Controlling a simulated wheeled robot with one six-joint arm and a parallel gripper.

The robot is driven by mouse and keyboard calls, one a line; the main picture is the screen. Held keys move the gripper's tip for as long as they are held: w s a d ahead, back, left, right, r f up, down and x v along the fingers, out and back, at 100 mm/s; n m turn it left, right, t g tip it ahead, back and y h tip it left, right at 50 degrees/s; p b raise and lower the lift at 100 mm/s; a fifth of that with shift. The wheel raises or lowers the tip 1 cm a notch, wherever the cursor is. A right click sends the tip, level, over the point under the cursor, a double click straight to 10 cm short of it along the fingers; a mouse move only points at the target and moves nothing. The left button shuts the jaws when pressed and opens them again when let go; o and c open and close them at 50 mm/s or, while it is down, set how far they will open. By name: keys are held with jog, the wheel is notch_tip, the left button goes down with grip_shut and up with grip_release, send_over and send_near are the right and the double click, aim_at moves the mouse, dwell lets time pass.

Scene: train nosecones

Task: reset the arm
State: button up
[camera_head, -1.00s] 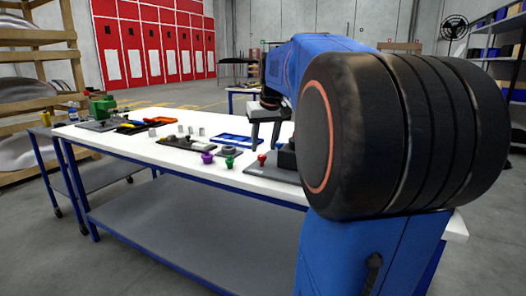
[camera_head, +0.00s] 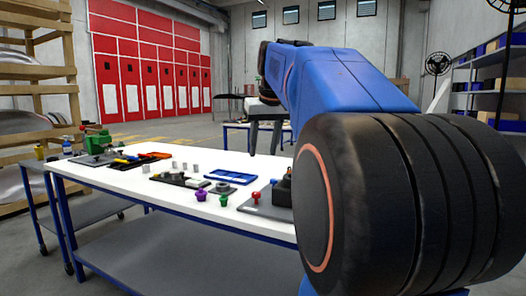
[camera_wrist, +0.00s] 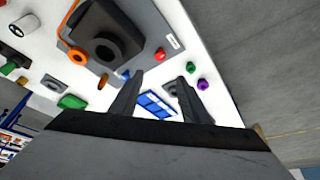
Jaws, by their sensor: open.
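My gripper (camera_head: 264,137) hangs above the white table (camera_head: 140,175) in the head view, its two fingers pointing down and apart. In the wrist view my gripper (camera_wrist: 160,88) is open, with nothing between its fingers. Below and beyond the fingers, a blue tray (camera_wrist: 155,103) lies on the table. My blue arm is raised and reaches out over the table from the right.
On the table are a purple knob (camera_head: 201,195), a green knob (camera_head: 223,200), a red knob (camera_head: 256,197), a dark block on a grey plate (camera_wrist: 105,45) and a green vise (camera_head: 97,141). Red lockers (camera_head: 150,70) stand at the back. The air around the gripper looks clear.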

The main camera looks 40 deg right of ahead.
dwell(0.4)
jog(key=s+a+f+n, duration=0.1)
jog(key=s+a+f, duration=0.4)
jog(key=a+f, duration=0.4)
jog(key=s+a+f+n+y, duration=0.1)
jog(key=s+a+f, duration=0.4)
jog(key=f, duration=0.8)
jog(key=s+a+f+n, duration=0.3)
jog(key=s+a+f, duration=0.2)
jog(key=a+f, duration=0.6)
jog(key=shift+s+a+t+y, duration=0.4)
jog(key=shift+a, duration=0.4)
jog(key=shift+r, duration=0.15)
